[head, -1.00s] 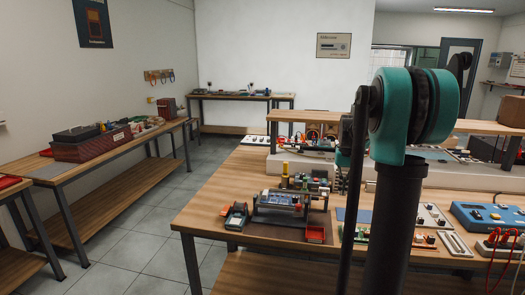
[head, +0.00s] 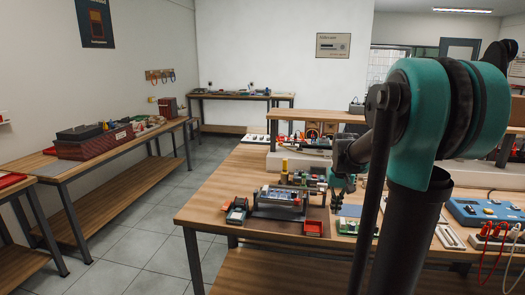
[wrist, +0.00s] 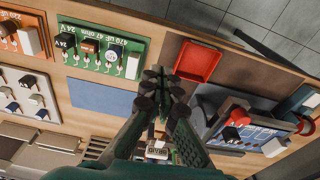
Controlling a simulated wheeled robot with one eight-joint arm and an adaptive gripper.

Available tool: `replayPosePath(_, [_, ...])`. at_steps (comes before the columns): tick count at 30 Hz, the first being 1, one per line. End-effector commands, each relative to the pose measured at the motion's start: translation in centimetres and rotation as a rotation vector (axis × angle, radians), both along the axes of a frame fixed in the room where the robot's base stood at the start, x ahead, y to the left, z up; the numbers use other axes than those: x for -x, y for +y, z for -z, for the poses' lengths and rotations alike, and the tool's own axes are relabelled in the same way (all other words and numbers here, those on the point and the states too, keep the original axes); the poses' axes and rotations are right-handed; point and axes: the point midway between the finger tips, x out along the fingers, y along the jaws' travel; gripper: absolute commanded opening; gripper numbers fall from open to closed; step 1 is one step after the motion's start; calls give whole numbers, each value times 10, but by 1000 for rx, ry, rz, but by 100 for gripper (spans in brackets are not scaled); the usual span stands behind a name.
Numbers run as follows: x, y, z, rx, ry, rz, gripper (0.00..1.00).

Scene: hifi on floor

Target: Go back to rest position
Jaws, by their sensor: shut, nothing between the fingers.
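My gripper (wrist: 158,90) is shut with its dark fingertips together and nothing between them. In the wrist view it hangs above the workbench (wrist: 230,75), between a green circuit board (wrist: 105,50) and a blue-grey device with a red knob (wrist: 235,120). In the head view my arm rises at the right and bends down toward the bench, with its teal wrist part near the small rig with a display (head: 280,196). The fingertips cannot be made out clearly there.
A red tray (wrist: 198,62) lies close to my fingers, and also shows in the head view (head: 313,228). A raised shelf (head: 310,116) stands behind. A blue meter (head: 485,213) is at the right. Floor (head: 150,225) is clear to the left.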

Motion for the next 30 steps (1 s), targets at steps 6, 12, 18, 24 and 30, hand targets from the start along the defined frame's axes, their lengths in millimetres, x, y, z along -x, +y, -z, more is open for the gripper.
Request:
replayPosePath(6, [72, 32, 37, 9, -90, -51, 0])
replayPosePath(12, [147, 57, 81, 14, -186, -102, 0])
replayPosePath(18, [193, 68, 110, 16, -245, -132, 0])
replayPosePath(24, [203, 70, 116, 16, -259, -138, 0])
replayPosePath(30, [203, 70, 116, 16, -259, -138, 0])
